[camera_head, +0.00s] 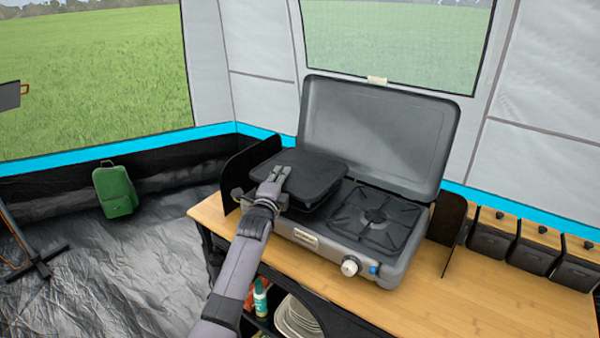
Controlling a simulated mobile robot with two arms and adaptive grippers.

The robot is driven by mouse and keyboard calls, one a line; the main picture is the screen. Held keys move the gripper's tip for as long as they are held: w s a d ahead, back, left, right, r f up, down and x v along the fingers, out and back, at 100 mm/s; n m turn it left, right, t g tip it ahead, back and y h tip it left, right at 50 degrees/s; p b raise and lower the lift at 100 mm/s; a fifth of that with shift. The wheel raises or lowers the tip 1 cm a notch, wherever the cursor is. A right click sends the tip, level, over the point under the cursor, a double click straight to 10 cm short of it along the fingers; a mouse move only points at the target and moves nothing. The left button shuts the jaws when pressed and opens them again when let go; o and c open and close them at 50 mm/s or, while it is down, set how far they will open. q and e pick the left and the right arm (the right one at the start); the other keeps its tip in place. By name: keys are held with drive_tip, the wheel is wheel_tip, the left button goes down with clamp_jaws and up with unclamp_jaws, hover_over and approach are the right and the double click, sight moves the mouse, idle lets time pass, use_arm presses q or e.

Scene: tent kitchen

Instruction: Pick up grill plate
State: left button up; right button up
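The grill plate (318,172) is a dark, flat, square plate with rounded corners. It is over the left side of the grey camping stove (318,240), whose lid (375,130) stands open behind it. I cannot tell if the plate rests fully on the stove or sits slightly above it. My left gripper (278,174) is at the plate's near left edge, its fingers overlapping the plate in the picture. The arm hides part of the plate's near left corner. Whether the fingers are closed on the edge is not clear. My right gripper is out of view.
The stove's right burner (374,217) is bare under its grate. Black windshields flank the stove. Dark boxes with wooden lids (537,247) stand at the right. The wooden tabletop (470,305) is clear at front right. Plates (297,318) and a bottle (260,298) sit below.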

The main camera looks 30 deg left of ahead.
use_arm(q)
clamp_jaws()
idle(0.6)
drive_tip(key=shift+r, duration=0.1)
